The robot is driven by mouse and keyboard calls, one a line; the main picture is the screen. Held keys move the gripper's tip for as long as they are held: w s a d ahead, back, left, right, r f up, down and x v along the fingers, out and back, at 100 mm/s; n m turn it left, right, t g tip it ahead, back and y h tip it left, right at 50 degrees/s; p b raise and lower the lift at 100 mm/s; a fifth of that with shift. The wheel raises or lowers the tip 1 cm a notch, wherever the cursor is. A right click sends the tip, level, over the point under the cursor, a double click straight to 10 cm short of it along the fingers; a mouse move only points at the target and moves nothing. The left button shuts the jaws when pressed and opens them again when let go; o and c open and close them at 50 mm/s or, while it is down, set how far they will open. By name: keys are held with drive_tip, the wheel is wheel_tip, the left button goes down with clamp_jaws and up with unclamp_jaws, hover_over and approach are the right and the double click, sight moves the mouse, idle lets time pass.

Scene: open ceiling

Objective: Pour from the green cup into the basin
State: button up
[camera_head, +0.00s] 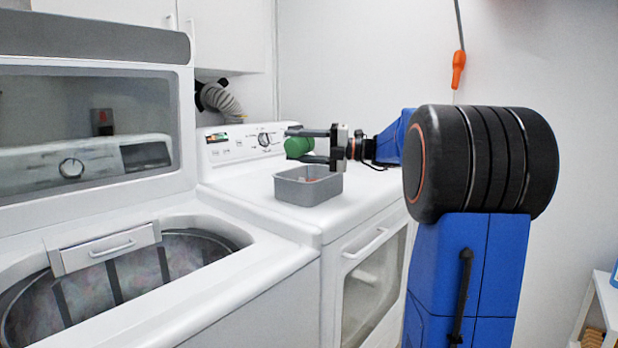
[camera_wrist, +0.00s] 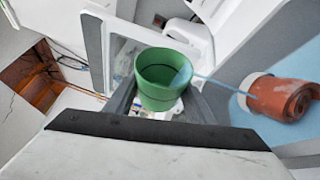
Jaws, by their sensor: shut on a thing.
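My gripper (camera_head: 308,146) is shut on the green cup (camera_head: 297,147), with one finger above and one below it. In the head view the cup lies on its side, well tilted, above the grey basin (camera_head: 308,190). The basin stands on the white dryer top, and a bit of something reddish shows inside it. In the wrist view the cup (camera_wrist: 158,96) sits between the fingers, its open rim showing. A thin light-blue piece (camera_wrist: 183,75) overlaps its rim; I cannot tell whether it touches the cup. I cannot see what the cup holds.
The dryer (camera_head: 262,182) has a control panel behind the basin. An open washer (camera_head: 110,275) stands at left with its lid up. A grey hose (camera_head: 222,101) is on the back wall. An orange-handled thing (camera_head: 458,68) hangs at right. A reddish-brown object (camera_wrist: 285,98) shows in the wrist view.

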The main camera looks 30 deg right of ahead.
drive_tip(key=shift+w+d+r+m, duration=0.1)
drive_tip(key=shift+d+m, duration=0.1)
drive_tip(key=shift+m, duration=0.1)
drive_tip(key=shift+w+d+r+m+t+y, duration=0.15)
drive_tip(key=shift+r+m+t+y, duration=0.3)
drive_tip(key=shift+m, duration=0.45)
idle(0.7)
